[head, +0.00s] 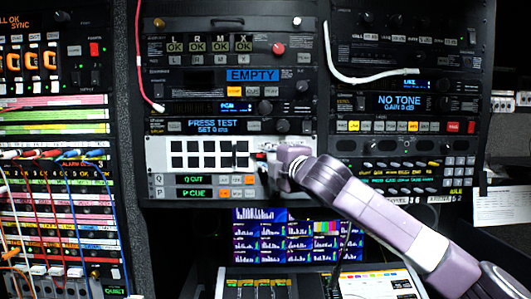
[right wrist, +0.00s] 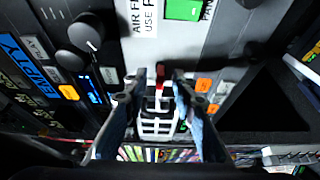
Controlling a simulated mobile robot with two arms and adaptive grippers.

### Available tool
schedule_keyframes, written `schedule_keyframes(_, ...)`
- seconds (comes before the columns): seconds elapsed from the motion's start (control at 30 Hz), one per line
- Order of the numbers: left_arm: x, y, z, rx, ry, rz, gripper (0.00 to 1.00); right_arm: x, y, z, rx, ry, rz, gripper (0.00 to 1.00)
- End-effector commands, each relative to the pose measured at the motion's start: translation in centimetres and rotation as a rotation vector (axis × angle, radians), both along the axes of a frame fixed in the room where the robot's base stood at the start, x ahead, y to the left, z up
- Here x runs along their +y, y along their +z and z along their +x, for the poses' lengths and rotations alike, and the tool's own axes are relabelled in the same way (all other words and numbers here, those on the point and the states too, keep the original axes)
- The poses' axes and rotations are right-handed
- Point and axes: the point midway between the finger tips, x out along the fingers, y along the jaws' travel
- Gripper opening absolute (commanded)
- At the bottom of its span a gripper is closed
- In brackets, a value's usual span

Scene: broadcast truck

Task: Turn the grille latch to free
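The grille (head: 205,147) is a pale panel with rows of black square openings, low on the middle rack. The latch (right wrist: 160,73) shows in the right wrist view as a small red piece at the grille's edge. My right gripper (right wrist: 160,78) has its two fingertips on either side of the latch, with a narrow gap visible on each side. In the head view my right gripper (head: 268,160) is at the grille's right end and hides most of the latch. My left gripper is not in view.
Dark knobs (right wrist: 86,32) stick out nearby. Patch cables (head: 65,215) hang at the left. Monitors (head: 290,235) sit below the rack.

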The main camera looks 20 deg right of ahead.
Motion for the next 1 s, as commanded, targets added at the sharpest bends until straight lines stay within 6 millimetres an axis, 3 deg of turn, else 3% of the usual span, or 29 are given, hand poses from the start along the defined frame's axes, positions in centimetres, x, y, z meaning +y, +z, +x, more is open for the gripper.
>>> schedule_keyframes(0.23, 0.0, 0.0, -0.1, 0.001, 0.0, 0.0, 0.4, 0.0, -0.1, 0.1, 0.001, 0.001, 0.0, 0.24)
schedule_keyframes(0.47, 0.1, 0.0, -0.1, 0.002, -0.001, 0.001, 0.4, 0.0, -0.1, 0.1, 0.001, 0.001, 0.0, 0.0)
schedule_keyframes(0.77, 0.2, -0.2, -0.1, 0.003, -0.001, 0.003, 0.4, 0.1, -0.3, 0.1, 0.0, 0.001, 0.007, 0.0)
schedule_keyframes(1.0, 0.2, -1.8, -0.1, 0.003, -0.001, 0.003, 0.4, 0.2, -0.8, 0.1, -0.021, 0.003, 0.082, 0.0)
